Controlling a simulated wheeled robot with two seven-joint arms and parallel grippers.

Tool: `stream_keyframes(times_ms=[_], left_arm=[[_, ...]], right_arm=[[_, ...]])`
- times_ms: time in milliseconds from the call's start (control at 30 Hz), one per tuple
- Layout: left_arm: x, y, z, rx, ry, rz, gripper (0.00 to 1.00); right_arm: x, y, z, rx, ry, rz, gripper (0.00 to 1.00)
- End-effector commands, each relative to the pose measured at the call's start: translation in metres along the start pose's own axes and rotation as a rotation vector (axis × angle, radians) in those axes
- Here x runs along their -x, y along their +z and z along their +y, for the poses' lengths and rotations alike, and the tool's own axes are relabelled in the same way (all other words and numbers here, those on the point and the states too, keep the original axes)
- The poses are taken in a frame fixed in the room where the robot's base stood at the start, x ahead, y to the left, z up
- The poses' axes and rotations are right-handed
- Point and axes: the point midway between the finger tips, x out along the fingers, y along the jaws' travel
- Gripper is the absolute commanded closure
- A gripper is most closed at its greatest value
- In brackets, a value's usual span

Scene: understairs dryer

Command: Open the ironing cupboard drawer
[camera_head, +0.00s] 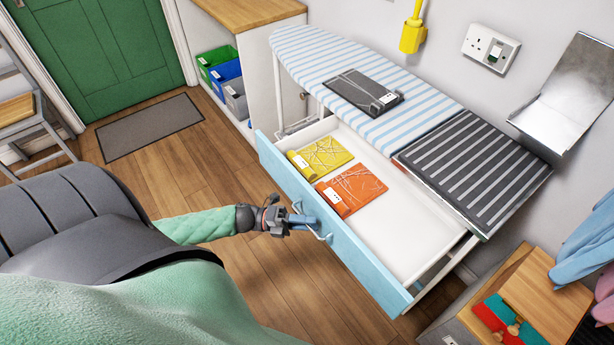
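The ironing cupboard drawer (375,272) has a light blue front and a white inside, and it stands pulled out from under the ironing board (375,103). A yellow packet (320,156) and an orange packet (351,189) lie in it. My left gripper (308,222) is at the drawer's front, at the metal handle (322,234). Its fingers look close around or against the handle, but the view is too small to tell whether they grip it. My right gripper is not in view.
A dark packet (362,92) lies on the striped board, beside a dark striped rest (474,172). A shelf with green, blue and grey bins (235,98) stands at the back left. A wooden box (545,294) stands at the lower right. The wooden floor left of the drawer is clear.

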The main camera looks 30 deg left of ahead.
Motion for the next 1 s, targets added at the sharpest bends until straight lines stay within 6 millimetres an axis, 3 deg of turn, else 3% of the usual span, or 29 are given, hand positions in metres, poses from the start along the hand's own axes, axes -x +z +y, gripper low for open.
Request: stream_keyframes(times_ms=[267,733,1000], left_arm=[[0.003,0.0,0.0,0.0,0.0,0.0,0.67],[0.062,-0.001,0.002,0.002,0.001,0.0,0.67],[0.078,0.0,0.001,0.001,0.0,0.0,0.67]], right_arm=[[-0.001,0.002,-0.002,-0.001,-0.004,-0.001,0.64],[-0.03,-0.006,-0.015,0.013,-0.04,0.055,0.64],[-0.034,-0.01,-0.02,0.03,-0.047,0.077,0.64]])
